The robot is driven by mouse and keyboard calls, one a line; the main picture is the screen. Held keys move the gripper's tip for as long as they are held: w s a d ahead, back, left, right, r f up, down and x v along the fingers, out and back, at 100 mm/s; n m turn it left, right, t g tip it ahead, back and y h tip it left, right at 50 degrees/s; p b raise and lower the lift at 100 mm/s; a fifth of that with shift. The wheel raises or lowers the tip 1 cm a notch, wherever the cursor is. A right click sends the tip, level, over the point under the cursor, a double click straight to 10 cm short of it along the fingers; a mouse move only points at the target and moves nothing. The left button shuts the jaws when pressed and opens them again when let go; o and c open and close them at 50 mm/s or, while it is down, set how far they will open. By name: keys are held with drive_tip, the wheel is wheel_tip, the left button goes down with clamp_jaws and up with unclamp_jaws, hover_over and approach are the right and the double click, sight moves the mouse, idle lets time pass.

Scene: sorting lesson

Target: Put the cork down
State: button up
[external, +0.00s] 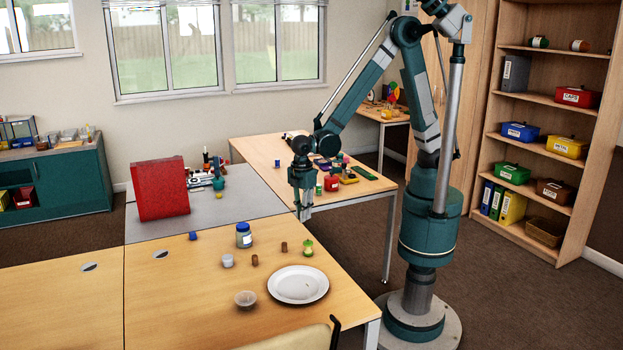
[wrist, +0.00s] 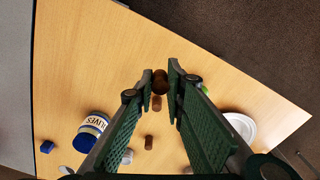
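My gripper (external: 304,210) hangs over the far right part of the near wooden table (external: 185,300). In the wrist view, my gripper's fingertips (wrist: 161,79) are closed on a dark brown, round-ended cork (wrist: 160,84), held above the table. In the external view I cannot make out this cork between the fingers. Two other brown corks stand on the table: one (external: 284,246) near the apple core, and one (external: 254,260) beside a small white cup. They show below the fingertips in the wrist view, one (wrist: 156,103) above the other (wrist: 149,142).
An olive jar (external: 243,236), a blue block (external: 193,236), a white cup (external: 227,261), an apple core (external: 308,248), a white plate (external: 298,284) and a small bowl (external: 246,299) stand on the table. A red box (external: 160,188) stands behind. The table's left part is mostly clear.

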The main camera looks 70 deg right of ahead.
wheel_tip(320, 180, up, 4)
drive_tip(key=n+p, duration=0.2)
drive_tip(key=p, duration=0.1)
hover_over(228, 257)
drive_tip(key=shift+w, duration=0.1)
drive_tip(key=shift+f+b, duration=0.55)
drive_tip(key=shift+f, duration=2.55)
drive_tip(key=shift+f, duration=0.1)
drive_tip(key=shift+f, duration=1.8)
drive_tip(key=shift+f+b, duration=0.1)
drive_tip(key=shift+b, duration=0.25)
drive_tip(key=shift+o, duration=1.2)
drive_tip(key=o, duration=0.4)
drive_tip(key=shift+c, duration=0.2)
